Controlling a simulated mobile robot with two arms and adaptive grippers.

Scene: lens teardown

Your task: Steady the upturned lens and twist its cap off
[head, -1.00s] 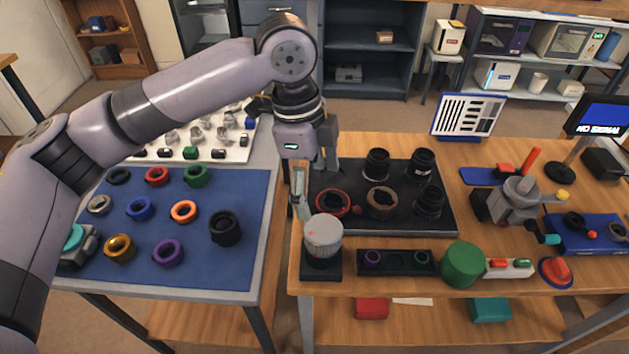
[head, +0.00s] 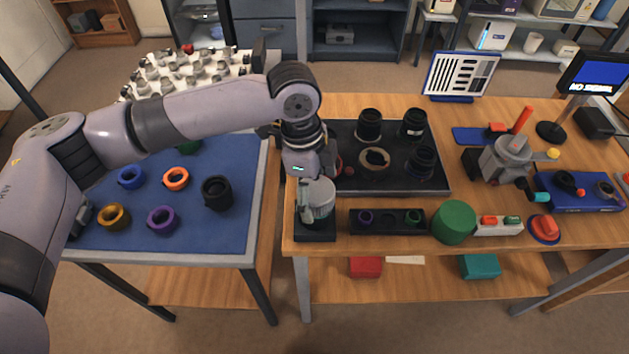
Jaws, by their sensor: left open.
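The upturned lens (head: 318,216) stands on a black square base at the front left of the wooden table, its light grey cap (head: 320,188) on top. My left gripper (head: 316,205) is open and points down at the lens. One finger shows in front of the cap's left side; I cannot tell whether it touches. The far finger is hidden behind the cap and the gripper body.
A black tray (head: 440,183) with several dark lenses lies just behind. A black holder (head: 347,222) with small rings and a green cylinder (head: 454,222) stand to the right. A blue mat (head: 110,232) with coloured rings covers the left table.

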